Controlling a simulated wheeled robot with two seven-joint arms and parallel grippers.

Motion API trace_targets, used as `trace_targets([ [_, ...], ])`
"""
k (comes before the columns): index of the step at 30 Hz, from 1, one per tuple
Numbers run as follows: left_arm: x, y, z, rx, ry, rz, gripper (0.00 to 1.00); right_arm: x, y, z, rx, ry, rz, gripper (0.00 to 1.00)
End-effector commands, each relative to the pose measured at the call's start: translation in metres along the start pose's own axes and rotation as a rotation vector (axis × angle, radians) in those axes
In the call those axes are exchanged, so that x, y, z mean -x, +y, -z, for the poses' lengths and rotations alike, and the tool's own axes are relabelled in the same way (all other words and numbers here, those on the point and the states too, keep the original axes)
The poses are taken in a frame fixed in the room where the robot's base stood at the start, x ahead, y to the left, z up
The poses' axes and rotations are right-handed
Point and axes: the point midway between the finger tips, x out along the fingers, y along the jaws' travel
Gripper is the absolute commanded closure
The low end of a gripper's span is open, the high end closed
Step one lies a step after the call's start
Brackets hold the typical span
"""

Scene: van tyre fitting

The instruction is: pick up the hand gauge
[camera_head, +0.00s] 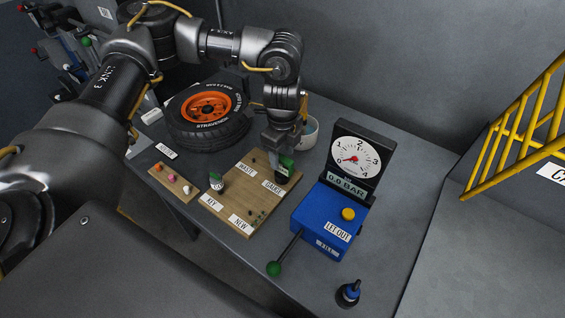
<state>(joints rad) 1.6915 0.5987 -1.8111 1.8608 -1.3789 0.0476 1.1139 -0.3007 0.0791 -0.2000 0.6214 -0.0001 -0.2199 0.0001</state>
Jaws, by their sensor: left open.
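A wooden board (233,209) on the grey table carries labels reading WASTE, GAUGE, KEY and NEW. My left gripper (284,173) points down at the board's far right corner, beside the GAUGE label (271,187). Its jaws are open. A dark thing with a green part (286,162), apparently the hand gauge, shows at the fingertips and is mostly hidden by them. I cannot tell whether the fingers touch it. My right gripper is not in view.
A green-topped piece (216,181) stands by the KEY label. A blue inflator box (322,218) with a dial (354,158) stands close right of the board. A tyre (207,112) lies behind. A small black-and-blue piece (348,293) stands near the front edge.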

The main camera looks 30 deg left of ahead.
Motion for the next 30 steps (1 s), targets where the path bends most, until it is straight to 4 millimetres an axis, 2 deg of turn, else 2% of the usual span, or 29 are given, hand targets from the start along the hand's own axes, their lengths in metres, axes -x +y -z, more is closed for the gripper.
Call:
trace_targets([
  [5,-0.006,0.000,0.001,-0.002,0.000,-0.001,0.49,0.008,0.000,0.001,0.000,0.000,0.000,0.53],
  [9,-0.026,0.000,0.000,-0.002,-0.001,-0.003,0.49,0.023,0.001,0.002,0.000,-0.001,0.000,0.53],
  [15,-0.050,0.000,0.000,-0.002,0.000,-0.001,0.49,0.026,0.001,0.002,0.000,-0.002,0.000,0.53],
  [22,-0.052,-0.001,0.000,-0.002,0.001,0.001,0.49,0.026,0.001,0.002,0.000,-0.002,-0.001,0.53],
  [23,-0.052,0.000,0.000,-0.002,0.001,0.001,0.51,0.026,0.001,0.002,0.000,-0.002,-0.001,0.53],
  [30,-0.052,0.000,0.000,-0.002,0.000,0.001,0.82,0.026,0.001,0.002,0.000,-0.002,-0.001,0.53],
])
